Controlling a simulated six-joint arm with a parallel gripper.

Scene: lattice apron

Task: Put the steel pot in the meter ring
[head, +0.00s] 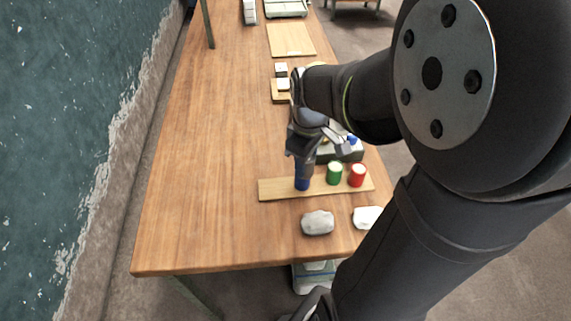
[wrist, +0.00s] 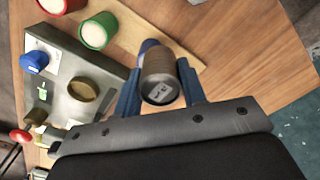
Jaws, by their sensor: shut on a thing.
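My gripper (head: 304,160) is shut on a grey-brown ribbed cylinder, which I take to be the steel pot (wrist: 159,72), in the wrist view. A pale label shows on its near end. The fingers lie on either side of it, over the left end of a wooden strip (head: 273,189). A blue pot (head: 302,184) shows just below the gripper; whether it touches the held cylinder I cannot tell. A grey panel box (wrist: 72,75) stands beside the strip. A round dark-rimmed ring with a tan middle (wrist: 84,91) on it may be the meter ring.
Green (head: 334,174) and red (head: 357,175) pots stand on the strip's right part. The panel carries a blue knob (wrist: 36,61) and a red button (wrist: 20,135). Two pale stones (head: 317,222) (head: 367,216) lie near the front edge. The table's left side is clear.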

